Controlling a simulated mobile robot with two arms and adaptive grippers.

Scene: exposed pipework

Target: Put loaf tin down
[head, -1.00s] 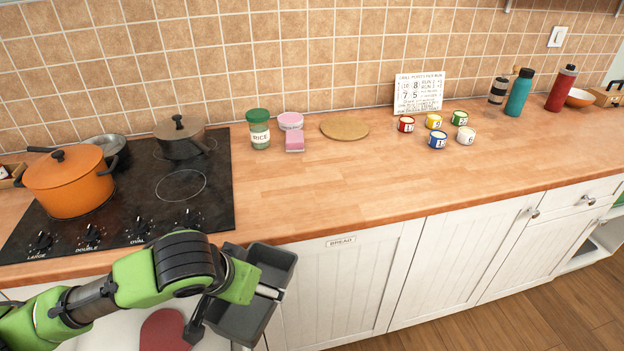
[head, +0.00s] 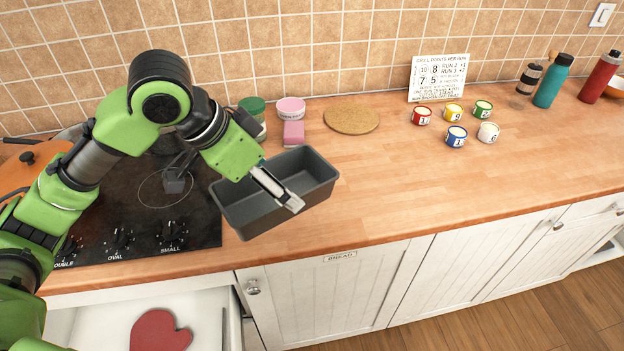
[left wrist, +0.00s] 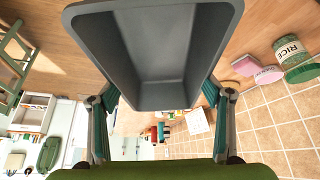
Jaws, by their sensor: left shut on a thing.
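The dark grey loaf tin (head: 315,180) is in the middle of the head view, over the counter just right of the hob. It also fills the upper middle of the left wrist view (left wrist: 160,92), where its inside looks empty. My left gripper (head: 284,196) is shut on the tin, with one finger visible across its near side in the head view. In the left wrist view the fingers flank the tin. The tin appears held above the worktop; its underside is hidden. My right gripper is in neither view.
The wooden worktop (head: 400,180) is clear right of the tin. The black hob (head: 120,215) is left; an open drawer (head: 90,325) lies below.

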